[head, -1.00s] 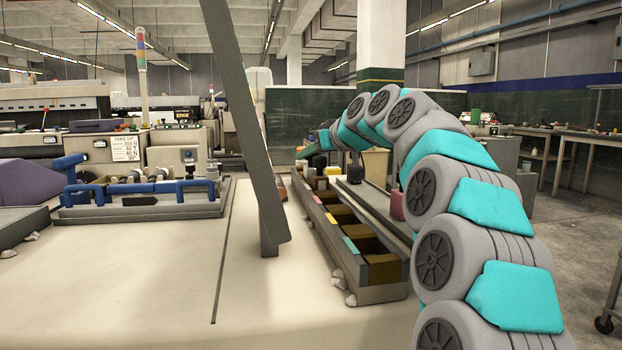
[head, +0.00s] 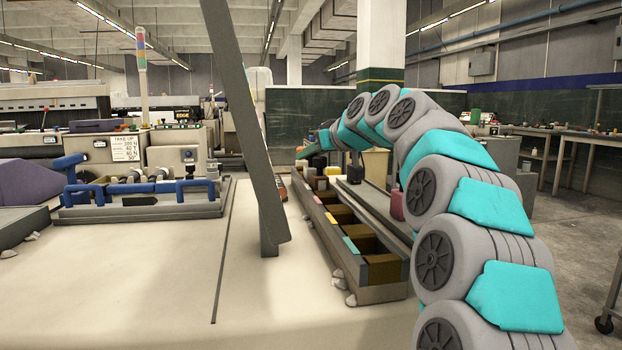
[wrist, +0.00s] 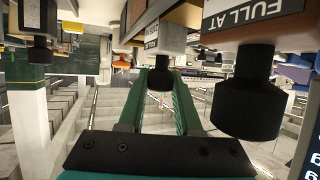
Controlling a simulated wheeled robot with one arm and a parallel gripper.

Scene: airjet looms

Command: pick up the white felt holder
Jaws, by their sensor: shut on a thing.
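My gripper (wrist: 161,84) has two green fingers. They are shut on the dark knob (wrist: 160,78) of a pale block with a printed label, which I take to be the white felt holder (wrist: 172,40). The wrist view appears upside down, so the block shows above the knob. In the head view my arm curves over to the far end of a long bin, and its small green tip (head: 318,141) shows there. The held block cannot be made out clearly in that view, and whether it is lifted cannot be told.
A larger labelled block with a black knob (wrist: 248,95) stands close at the right in the wrist view. The long compartmented bin (head: 380,293) holds several blocks. A grey slanted post (head: 245,130) stands left of it. The pale tabletop (head: 130,280) is largely clear.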

